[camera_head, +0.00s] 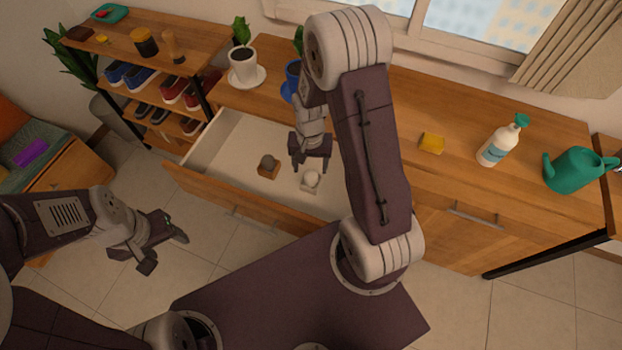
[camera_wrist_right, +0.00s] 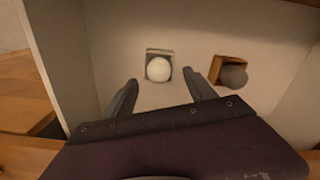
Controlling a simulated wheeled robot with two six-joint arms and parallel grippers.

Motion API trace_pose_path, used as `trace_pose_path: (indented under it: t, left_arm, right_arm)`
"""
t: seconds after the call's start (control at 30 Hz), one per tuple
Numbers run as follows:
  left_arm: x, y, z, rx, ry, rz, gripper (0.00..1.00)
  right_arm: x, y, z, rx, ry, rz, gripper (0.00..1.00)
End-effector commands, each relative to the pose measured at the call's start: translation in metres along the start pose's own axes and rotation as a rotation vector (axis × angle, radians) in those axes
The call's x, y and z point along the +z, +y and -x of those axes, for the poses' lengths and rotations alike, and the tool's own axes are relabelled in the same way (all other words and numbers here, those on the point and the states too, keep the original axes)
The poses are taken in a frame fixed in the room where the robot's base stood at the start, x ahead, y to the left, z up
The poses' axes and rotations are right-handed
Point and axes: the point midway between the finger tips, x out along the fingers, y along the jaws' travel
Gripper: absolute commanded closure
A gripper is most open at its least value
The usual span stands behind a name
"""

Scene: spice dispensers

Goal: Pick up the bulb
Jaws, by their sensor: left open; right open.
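A white round bulb (camera_head: 311,178) sits in a small pale square holder (camera_head: 309,189) inside the open drawer (camera_head: 225,180). In the right wrist view the bulb (camera_wrist_right: 158,69) is just ahead of the fingertips, roughly centred between them. My right gripper (camera_head: 310,166) is open and empty, above the drawer and close to the bulb, apparently not touching it. A dark grey round thing (camera_head: 268,161) sits in a small brown wooden holder (camera_head: 264,172) beside it; it also shows in the right wrist view (camera_wrist_right: 235,77). My left gripper (camera_head: 165,252) is open and empty over the floor.
The drawer walls surround both holders, with bare drawer floor around them. On the countertop (camera_head: 450,115) stand a potted plant (camera_head: 243,65), a yellow sponge (camera_head: 432,143), a spray bottle (camera_head: 500,140) and a green watering can (camera_head: 575,170). A shoe shelf stands at the left.

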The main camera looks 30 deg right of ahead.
Motion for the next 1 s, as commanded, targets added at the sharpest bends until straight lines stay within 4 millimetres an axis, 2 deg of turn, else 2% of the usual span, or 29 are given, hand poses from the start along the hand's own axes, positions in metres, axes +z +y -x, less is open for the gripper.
trace_pose_path:
  t: [0.23, 0.33, 0.53, 0.77, 1.0]
  left_arm:
    - [0.001, 0.0, -0.012, 0.0, 0.0, 0.0, 0.4]
    - [0.001, 0.0, -0.013, 0.0, 0.0, 0.0, 0.4]
    - [0.001, 0.0, -0.012, 0.0, 0.0, 0.0, 0.4]
    - [0.001, 0.0, -0.012, 0.0, 0.0, 0.0, 0.4]
    - [0.001, 0.0, -0.012, 0.0, 0.0, 0.0, 0.4]
  right_arm:
    - [-0.002, 0.003, -0.044, 0.001, -0.003, -0.001, 0.36]
    - [-0.002, 0.003, -0.05, 0.0, -0.001, -0.001, 0.36]
    - [-0.002, 0.003, -0.05, 0.0, 0.001, 0.0, 0.36]
    - [-0.002, 0.003, -0.049, 0.0, 0.0, 0.0, 1.0]
    - [-0.002, 0.003, -0.049, 0.0, 0.0, 0.0, 1.0]
